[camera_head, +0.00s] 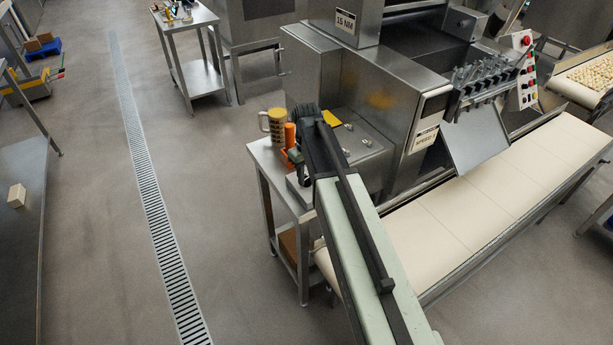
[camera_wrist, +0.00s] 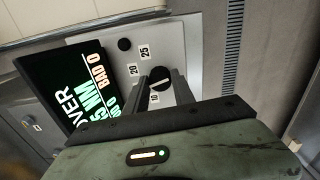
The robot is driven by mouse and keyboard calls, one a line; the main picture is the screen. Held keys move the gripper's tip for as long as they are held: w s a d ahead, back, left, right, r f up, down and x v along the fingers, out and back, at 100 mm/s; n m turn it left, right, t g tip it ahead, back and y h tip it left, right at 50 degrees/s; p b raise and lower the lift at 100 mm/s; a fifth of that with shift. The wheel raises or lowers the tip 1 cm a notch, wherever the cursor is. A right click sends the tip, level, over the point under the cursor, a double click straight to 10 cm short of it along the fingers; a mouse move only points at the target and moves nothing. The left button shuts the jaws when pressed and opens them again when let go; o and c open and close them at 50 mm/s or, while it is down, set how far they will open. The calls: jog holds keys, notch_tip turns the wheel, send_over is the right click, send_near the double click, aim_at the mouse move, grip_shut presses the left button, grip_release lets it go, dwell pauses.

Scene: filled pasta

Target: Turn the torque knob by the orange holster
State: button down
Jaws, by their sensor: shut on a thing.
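The torque knob (camera_wrist: 159,78) is black with a pale mark and sits on a light panel (camera_wrist: 182,42) with labels 10, 20 and 25 around it. In the wrist view my gripper (camera_wrist: 162,82) is shut on the knob, one finger on each side, partly hiding it. In the head view the orange holster (camera_head: 290,155) is at the small steel table's edge, beside my arm's end. The knob is hidden there by my arm.
The steel machine (camera_head: 345,75) carries a "15 NM" sign (camera_head: 346,20). A pale conveyor (camera_head: 480,200) runs at right. The floor at left is open along a drain (camera_head: 150,190).

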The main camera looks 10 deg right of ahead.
aim_at(307, 178)
jog(key=shift+n, duration=0.6)
jog(key=c, duration=1.1)
grip_release()
jog(key=shift+o, duration=0.2)
notch_tip(307, 178, up, 8)
jog(key=p, duration=0.8)
jog(key=shift+f, duration=0.1)
jog(key=shift+f, duration=0.1)
